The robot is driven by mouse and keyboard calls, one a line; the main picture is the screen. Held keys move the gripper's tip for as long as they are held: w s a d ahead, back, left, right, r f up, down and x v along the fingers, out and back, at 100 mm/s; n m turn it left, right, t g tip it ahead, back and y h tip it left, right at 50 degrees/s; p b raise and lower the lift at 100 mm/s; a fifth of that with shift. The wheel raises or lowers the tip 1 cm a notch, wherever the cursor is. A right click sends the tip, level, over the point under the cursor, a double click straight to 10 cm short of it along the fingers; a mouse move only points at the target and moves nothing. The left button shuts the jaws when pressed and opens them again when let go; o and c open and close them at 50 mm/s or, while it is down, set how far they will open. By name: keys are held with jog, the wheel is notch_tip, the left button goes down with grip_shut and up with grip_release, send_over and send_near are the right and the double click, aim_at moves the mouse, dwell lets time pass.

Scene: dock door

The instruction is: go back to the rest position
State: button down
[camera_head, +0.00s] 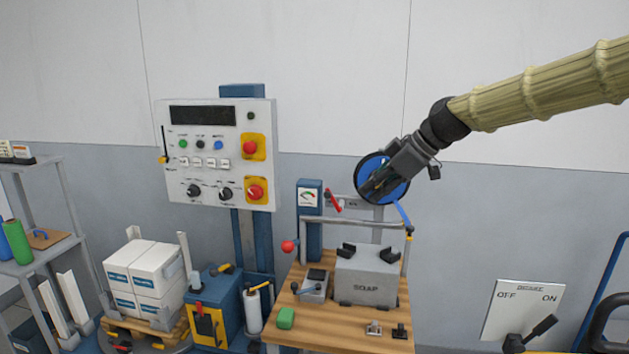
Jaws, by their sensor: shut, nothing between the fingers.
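My gripper (372,190) is at the right of centre in the head view, at the end of my arm, which reaches in from the upper right in a tan ribbed sleeve. The gripper is shut and empty. It points down and left in front of a blue round disc (366,166) with a dark rim. The gripper hides part of the disc, and I cannot tell whether they touch. The wooden bench (345,327) is below it.
A control panel (219,150) with red buttons stands left of the gripper. White boxes (146,275) stand lower left. An OFF/ON switch plate (522,308) is lower right. The upper wall area is clear.

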jog(key=s+f+m+g+h, duration=0.1)
jog(key=s+f+m, duration=0.25)
jog(key=f, duration=1.05)
jog(key=s+f+m+h, duration=0.15)
jog(key=s+f, duration=0.25)
jog(key=f, duration=1.1)
jog(key=s+f+m+g+h, duration=0.1)
jog(key=s+f+m, duration=0.25)
jog(key=f, duration=1.05)
jog(key=s+d+f+m+h, duration=0.1)
jog(key=s+d+f+m, duration=0.1)
jog(key=s+f, duration=0.65)
jog(key=s+d+f+m+h, duration=0.1)
jog(key=s+d+f+m, duration=0.15)
jog(key=s+f, duration=0.55)
jog(key=s+d+f+m+h, duration=0.1)
jog(key=s+d+f, duration=0.1)
jog(key=s, duration=0.8)
jog(key=s+d+f+m+g, duration=0.1)
jog(key=s+d+f, duration=0.1)
jog(key=s, duration=0.7)
jog(key=shift+s+d+f+g+h, duration=0.2)
jog(key=shift+s+d+g+h, duration=0.15)
jog(key=shift+d, duration=0.1)
jog(key=shift+w+a, duration=0.1)
jog(key=shift+a, duration=0.05)
